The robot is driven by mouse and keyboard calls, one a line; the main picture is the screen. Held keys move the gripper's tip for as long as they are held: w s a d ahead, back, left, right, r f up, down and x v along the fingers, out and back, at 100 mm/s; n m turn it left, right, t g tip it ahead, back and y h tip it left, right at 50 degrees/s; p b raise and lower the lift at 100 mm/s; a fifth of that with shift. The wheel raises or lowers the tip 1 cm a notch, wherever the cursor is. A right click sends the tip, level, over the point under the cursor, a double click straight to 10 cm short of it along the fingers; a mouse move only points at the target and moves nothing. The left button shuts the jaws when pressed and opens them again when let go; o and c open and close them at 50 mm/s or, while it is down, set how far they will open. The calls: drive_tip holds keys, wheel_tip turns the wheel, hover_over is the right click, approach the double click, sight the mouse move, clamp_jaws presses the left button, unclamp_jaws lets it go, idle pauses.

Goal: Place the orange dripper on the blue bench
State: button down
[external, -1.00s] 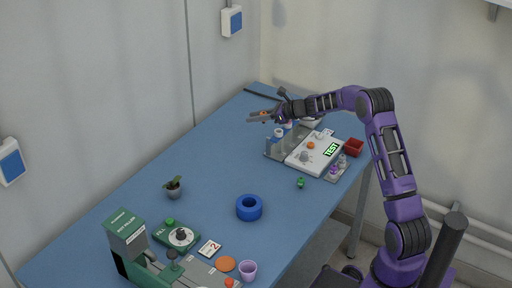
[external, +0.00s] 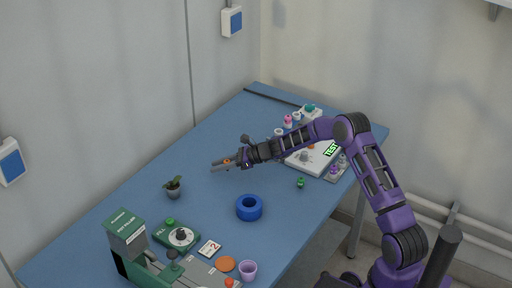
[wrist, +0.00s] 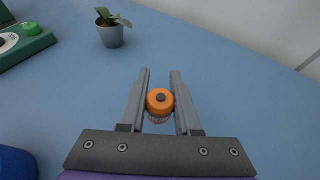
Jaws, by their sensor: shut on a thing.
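In the external view the dripper (external: 227,161) shows as an orange spot at my gripper (external: 224,165). My gripper is over the blue bench (external: 205,140), above a bare stretch of its top. How high the dripper is above the bench is hard to tell.
A small potted plant (external: 173,188) and a blue ring (external: 249,207) stand nearer the front. A green machine (external: 130,240) and a green dial box (external: 177,236) are at the front left. A white TEST board (external: 312,158) lies at the right. The bench's middle is clear.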

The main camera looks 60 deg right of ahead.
sight(220, 178)
drive_tip(key=shift+f, duration=1.7)
drive_tip(key=shift+f+b, duration=0.2)
drive_tip(key=shift+b, duration=0.2)
drive_tip(key=c, duration=0.6)
unclamp_jaws()
drive_tip(key=shift+r, duration=0.1)
drive_tip(key=shift+r+p, duration=0.2)
drive_tip(key=shift+p, duration=0.1)
drive_tip(key=v, duration=1.2)
drive_tip(key=shift+p, duration=0.35)
drive_tip(key=shift+a, duration=0.1)
